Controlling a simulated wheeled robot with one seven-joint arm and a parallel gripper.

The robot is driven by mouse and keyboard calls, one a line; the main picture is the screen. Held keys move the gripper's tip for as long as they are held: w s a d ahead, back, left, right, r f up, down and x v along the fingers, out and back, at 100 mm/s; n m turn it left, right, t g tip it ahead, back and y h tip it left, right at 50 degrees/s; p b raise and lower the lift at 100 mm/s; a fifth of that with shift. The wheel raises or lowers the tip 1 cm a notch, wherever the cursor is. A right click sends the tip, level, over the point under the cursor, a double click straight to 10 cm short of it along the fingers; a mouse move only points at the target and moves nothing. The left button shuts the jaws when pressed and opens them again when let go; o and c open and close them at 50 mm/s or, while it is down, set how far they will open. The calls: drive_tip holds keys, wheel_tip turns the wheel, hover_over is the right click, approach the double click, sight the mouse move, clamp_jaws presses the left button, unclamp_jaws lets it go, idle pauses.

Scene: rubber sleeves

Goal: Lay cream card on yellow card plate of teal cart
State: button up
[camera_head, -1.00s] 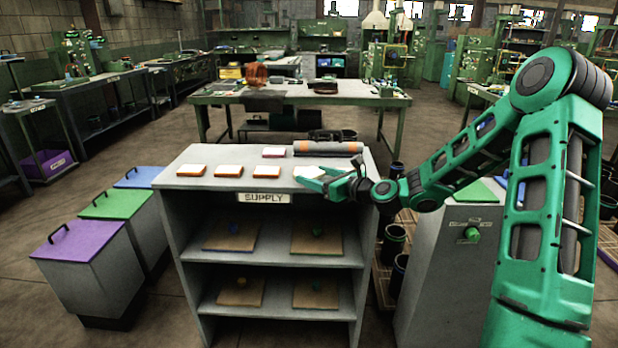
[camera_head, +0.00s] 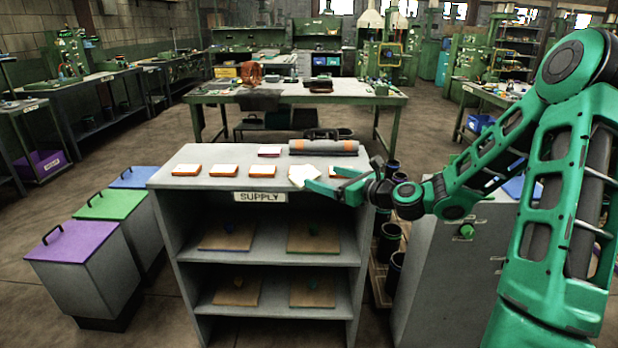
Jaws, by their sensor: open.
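A pale cream-looking card (camera_head: 303,175) is at the right part of the supply shelf's top (camera_head: 225,155), turned at an angle to the row of cards. My gripper (camera_head: 318,178) is open with its teal fingers spread, just right of this card. The fingertips are at or very near the card's right edge; I cannot tell whether they touch it. Part of another pale, orange-edged card (camera_head: 346,171) shows behind the fingers. I cannot make out a teal cart or a yellow card plate in this view.
Three orange-edged cards (camera_head: 223,170) lie in a row on the left of the top. A pink-edged card (camera_head: 269,151) and a grey roll with orange bands (camera_head: 323,147) lie at the back. Lidded bins (camera_head: 75,245) stand left, a grey cabinet (camera_head: 440,270) right.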

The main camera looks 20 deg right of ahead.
drive_tip(key=shift+v, duration=2.55)
